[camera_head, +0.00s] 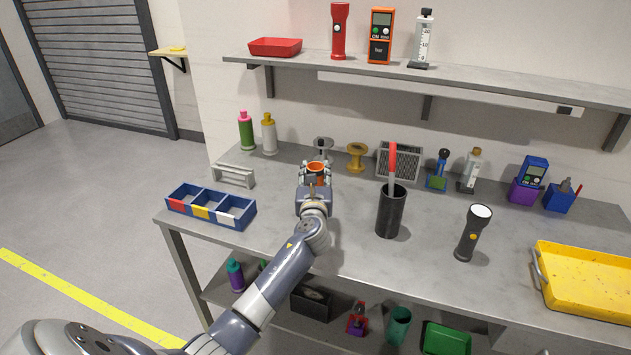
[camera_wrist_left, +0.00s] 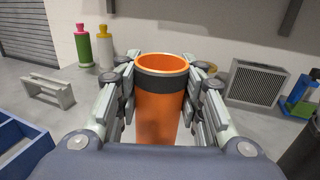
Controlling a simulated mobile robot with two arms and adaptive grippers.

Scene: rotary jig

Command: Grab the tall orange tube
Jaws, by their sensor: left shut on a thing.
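The tall orange tube (camera_wrist_left: 158,112) has a black band below its open orange rim. It stands upright between the fingers of my left gripper (camera_wrist_left: 160,95) in the left wrist view. My left gripper is shut on it, with a finger pressed on each side. In the head view only the tube's orange rim (camera_head: 317,168) shows above my left gripper (camera_head: 315,176); the gripper and wrist hide the rest. I cannot tell whether its base touches the bench. My right gripper is not in view.
A blue divided bin (camera_head: 210,216) and a grey rack (camera_head: 233,176) are to the left. A black cup (camera_head: 390,212) with a red-handled tool and a flashlight (camera_head: 470,235) stand to the right. Spools, a speaker-like grey box (camera_head: 399,161) and bottles line the back.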

